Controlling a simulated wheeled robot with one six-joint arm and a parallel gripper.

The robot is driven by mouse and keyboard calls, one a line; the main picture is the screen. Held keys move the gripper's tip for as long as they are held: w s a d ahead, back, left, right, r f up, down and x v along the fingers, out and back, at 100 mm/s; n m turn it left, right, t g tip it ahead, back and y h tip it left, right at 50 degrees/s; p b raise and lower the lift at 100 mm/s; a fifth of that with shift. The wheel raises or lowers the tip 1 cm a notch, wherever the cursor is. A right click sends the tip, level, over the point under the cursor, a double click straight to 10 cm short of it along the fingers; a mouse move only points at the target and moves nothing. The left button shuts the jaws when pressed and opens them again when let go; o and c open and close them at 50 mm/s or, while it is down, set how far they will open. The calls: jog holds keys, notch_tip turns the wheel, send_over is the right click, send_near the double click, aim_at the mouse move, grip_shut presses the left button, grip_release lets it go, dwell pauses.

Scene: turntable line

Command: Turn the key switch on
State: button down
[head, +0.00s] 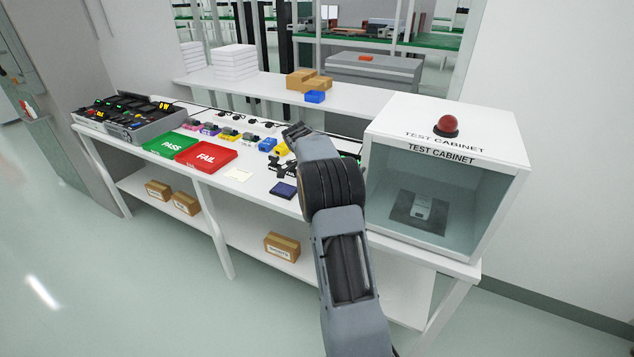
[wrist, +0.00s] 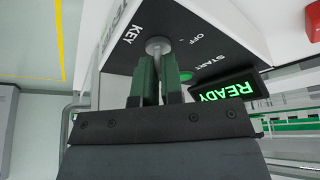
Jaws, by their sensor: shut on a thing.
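In the wrist view, the key switch (wrist: 158,45) is a round grey knob on a dark panel (wrist: 215,55) lettered KEY, OFF and START. My gripper (wrist: 159,62) has its two green fingers shut on the key switch, one on each side. The knob's exact turn angle is hard to tell because the fingers cover part of it. A green START button (wrist: 186,76) sits just right of the fingers. A display (wrist: 222,92) beside it glows green with READY. In the head view, my arm hides the key switch and the fingers.
The test cabinet (head: 510,165) with a red dome (head: 446,126) stands right of my arm. A green PASS tray (head: 170,144) and a red FAIL tray (head: 206,156) lie on the bench to the left, near several coloured parts. Floor in front of the bench is clear.

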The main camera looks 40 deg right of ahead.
jog(key=shift+s+d+f, duration=0.15)
jog(key=shift+s+d, duration=0.05)
jog(key=shift+s, duration=0.05)
jog(key=c, duration=1.4)
grip_release()
jog(key=shift+s+d, duration=0.1)
jog(key=shift+d, duration=0.05)
jog(key=shift+o, duration=0.7)
jog(key=shift+a, duration=0.25)
jog(key=shift+w+r, duration=0.2)
jog(key=p+v, duration=0.1)
jog(key=v, duration=1.2)
jog(key=shift+r, duration=0.3)
